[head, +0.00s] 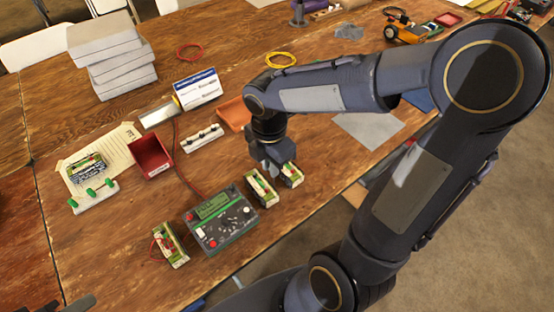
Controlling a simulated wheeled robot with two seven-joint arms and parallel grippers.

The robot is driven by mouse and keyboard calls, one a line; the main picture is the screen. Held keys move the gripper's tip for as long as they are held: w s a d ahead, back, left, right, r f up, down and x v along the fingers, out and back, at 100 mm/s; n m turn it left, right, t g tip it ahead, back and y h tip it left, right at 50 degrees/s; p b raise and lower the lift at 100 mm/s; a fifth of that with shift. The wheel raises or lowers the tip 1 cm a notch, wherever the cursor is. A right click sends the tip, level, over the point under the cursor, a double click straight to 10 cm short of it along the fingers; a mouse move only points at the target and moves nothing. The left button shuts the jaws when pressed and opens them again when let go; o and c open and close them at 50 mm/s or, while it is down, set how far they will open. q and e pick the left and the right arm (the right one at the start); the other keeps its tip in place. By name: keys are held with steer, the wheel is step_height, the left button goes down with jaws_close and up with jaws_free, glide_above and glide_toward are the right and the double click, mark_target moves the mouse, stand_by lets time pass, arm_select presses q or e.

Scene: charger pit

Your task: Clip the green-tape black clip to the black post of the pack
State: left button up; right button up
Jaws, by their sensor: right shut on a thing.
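My right gripper (277,170) reaches down from its arm to two small packs near the table's front edge. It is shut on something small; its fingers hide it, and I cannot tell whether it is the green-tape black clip. One pack (262,190) with green on top stands just left of the fingers. The other pack (291,176) is at their right, partly covered. I cannot make out the black post or which pack bears it. A third pack (168,244) with red wires stands left of the charger. My left gripper is not in view.
The grey charger (222,222) with a green display stands left of the packs. Farther left are a red bin (151,157), a white strip with green pieces (94,194) and another pack (87,166). A second white strip (202,138) and an orange tray (234,113) lie behind.

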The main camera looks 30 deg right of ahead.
steer(key=w+a+n+p, duration=0.35)
steer(key=a+n, duration=0.45)
steer(key=a, duration=0.7)
steer(key=n+p, duration=0.1)
steer(key=n, duration=0.8)
glide_above(163, 232)
step_height(163, 232, down, 5)
steer(key=shift+f, duration=0.3)
steer(key=shift+f, duration=0.2)
steer(key=shift+f+b, duration=2.4)
steer(key=shift+f, duration=0.95)
steer(key=shift+f, duration=0.15)
